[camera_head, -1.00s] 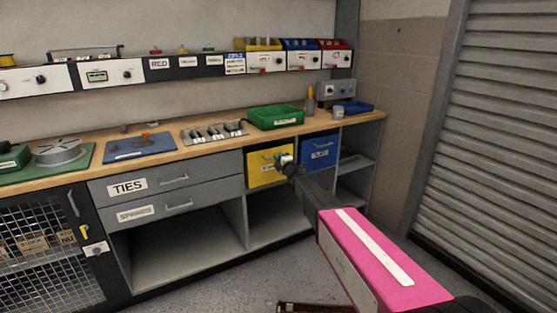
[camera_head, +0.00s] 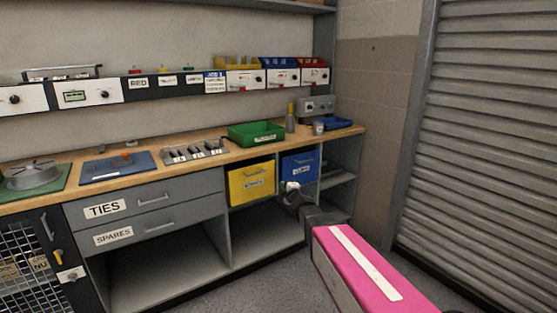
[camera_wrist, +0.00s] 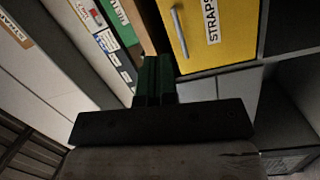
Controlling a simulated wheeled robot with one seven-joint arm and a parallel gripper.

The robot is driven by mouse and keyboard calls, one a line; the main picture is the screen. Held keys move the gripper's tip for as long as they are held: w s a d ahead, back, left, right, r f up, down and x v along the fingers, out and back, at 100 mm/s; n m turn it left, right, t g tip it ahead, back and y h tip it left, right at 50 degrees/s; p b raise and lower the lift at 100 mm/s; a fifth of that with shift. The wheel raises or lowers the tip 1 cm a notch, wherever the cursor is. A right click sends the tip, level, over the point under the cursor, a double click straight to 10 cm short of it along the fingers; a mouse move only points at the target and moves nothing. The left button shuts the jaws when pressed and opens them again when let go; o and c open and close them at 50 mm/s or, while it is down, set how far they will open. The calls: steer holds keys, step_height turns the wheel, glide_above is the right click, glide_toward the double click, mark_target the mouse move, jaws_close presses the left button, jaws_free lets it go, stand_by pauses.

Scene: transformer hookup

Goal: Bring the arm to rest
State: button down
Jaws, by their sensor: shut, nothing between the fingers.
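My gripper (camera_head: 288,187) is at the end of my outstretched arm, in front of the cabinet, by the lower left corner of the blue bin (camera_head: 299,165). It is small in the head view. In the wrist view its dark green fingers (camera_wrist: 155,78) are shut together and empty. They point toward the yellow bin (camera_head: 251,182), which also shows in the wrist view (camera_wrist: 220,40) with a "STRAPS" label and a handle. I cannot tell the exact gap between the fingers and the cabinet.
The wooden worktop (camera_head: 215,157) carries a green tray (camera_head: 256,134), a blue mat (camera_head: 117,167) and a tool rack (camera_head: 195,151). Grey drawers (camera_head: 145,205) and open shelves lie below. A ribbed shutter (camera_head: 490,130) stands at the right. Floor shows before the cabinet.

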steer(key=s+d+f+m+g+h, duration=0.6)
steer(key=s+d+f+m+h, duration=0.25)
steer(key=d+f+m, duration=0.45)
steer(key=s+d+f+m+g, duration=0.1)
steer(key=s+m+g, duration=0.1)
steer(key=s, duration=0.5)
steer(key=s+d+f+m+g+y, duration=0.1)
steer(key=s+d+f+m+g, duration=0.1)
steer(key=s+g, duration=0.3)
steer(key=s+d+f+m+g, duration=0.1)
steer(key=s+m+g, duration=0.2)
steer(key=s, duration=0.7)
steer(key=shift+s+d+f+g, duration=0.15)
steer(key=shift+d+g, duration=0.25)
steer(key=shift+g, duration=0.1)
steer(key=shift+a, duration=0.1)
